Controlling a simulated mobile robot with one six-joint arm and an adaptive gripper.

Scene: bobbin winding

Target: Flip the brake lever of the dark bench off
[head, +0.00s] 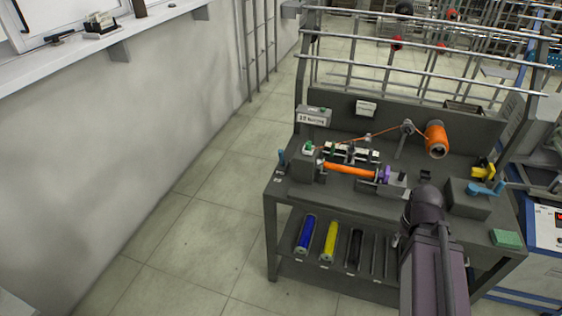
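The dark bench (291,189) stands right of centre in the head view. A yellow lever-like part (484,171) sits at its right side. A light-blue handle (487,189) lies on a dark box (465,201) just in front of it. My arm rises from the bottom over the bench's front, right of centre. My gripper's fingers do not show.
An orange spool (436,139) feeds a strand to an orange bobbin (349,169) on the winder. Blue (306,233) and yellow (330,241) bobbins lie on the lower shelf. A green block (506,238) lies at the front right corner. Open floor (195,228) is on the left.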

